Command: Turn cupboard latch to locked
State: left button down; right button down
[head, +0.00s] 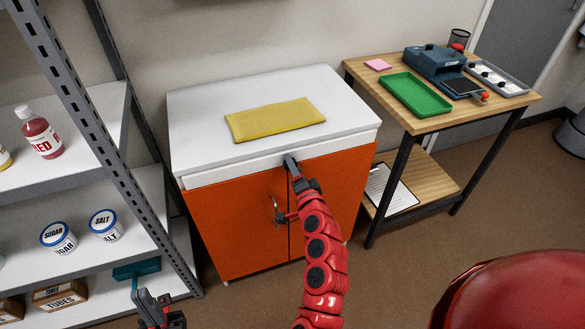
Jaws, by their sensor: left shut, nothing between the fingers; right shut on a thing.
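The orange cupboard (235,225) has two doors and a white top. A dark latch (289,160) sits at the top of the seam between the doors, just under the white edge. My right gripper (297,177) is shut on the latch, and its fingers partly hide it. The latch's exact angle is hard to tell. A silver door handle (275,204) shows on the left door, beside my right wrist. My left gripper (150,301) is shut and empty at the lower left, in front of the shelf unit and away from the cupboard.
A metal shelf unit (75,215) with jars, tubs and boxes stands close on the left. A wooden bench (410,121) with a green tray (415,95) and a device stands on the right. Floor is free before the bench.

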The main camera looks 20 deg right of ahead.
jog(key=m+y, duration=0.1)
jog(key=m, duration=0.4)
jog(key=shift+f, duration=0.15)
dwell(0.6)
jog(key=shift+c, duration=1.9)
grip_release()
jog(key=shift+s, duration=0.1)
jog(key=s+r+p, duration=0.1)
jog(key=s+p, duration=0.3)
jog(key=s, duration=1.3)
jog(key=shift+d+r, duration=0.3)
